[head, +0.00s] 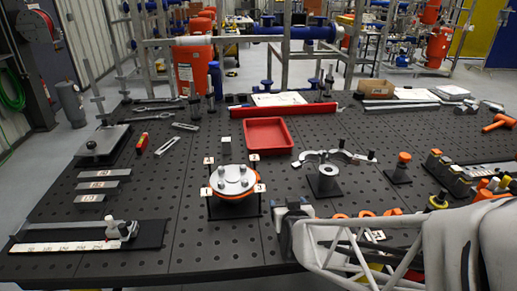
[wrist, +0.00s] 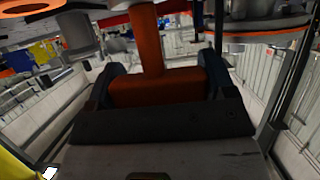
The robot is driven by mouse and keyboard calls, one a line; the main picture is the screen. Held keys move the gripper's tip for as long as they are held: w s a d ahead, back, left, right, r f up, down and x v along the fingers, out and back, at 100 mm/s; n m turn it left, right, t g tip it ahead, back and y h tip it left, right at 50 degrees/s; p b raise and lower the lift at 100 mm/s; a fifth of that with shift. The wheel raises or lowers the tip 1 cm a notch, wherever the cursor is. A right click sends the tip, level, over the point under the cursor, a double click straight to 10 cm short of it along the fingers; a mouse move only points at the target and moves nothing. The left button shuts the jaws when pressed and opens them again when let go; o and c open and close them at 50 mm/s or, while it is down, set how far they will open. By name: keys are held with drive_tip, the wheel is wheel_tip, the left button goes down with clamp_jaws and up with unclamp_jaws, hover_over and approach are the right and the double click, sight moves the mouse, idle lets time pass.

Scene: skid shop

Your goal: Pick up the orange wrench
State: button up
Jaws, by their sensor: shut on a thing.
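My gripper (wrist: 158,78) is shut on an orange T-shaped piece, which I take to be the orange wrench (wrist: 150,45). In the wrist view its broad crossbar lies between the two dark fingers, and its stem runs up and away from the palm. In the head view my gripper (head: 288,226) is over the front middle of the table, right of the round bolted flange (head: 233,181). The wrench cannot be made out there. Whether it touches anything is unclear.
The dark perforated table (head: 205,245) carries a red tray (head: 268,121) at its middle. A grey post on a base (head: 328,180) and orange rings (head: 366,213) are near my arm. Small blocks (head: 448,170) and an orange T-shaped item (head: 500,122) are at the right.

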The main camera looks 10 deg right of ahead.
drive_tip(key=shift+r, duration=0.1)
drive_tip(key=shift+r, duration=0.75)
wheel_tip(320, 180, up, 2)
drive_tip(key=shift+r, duration=0.1)
drive_tip(key=s+d, duration=0.1)
drive_tip(key=s, duration=1.2)
drive_tip(key=shift+s+r, duration=0.4)
drive_tip(key=shift+r, duration=0.05)
drive_tip(key=shift+s, duration=0.35)
drive_tip(key=shift+s+r, duration=0.1)
drive_tip(key=shift+s, duration=0.55)
drive_tip(key=shift+s, duration=0.1)
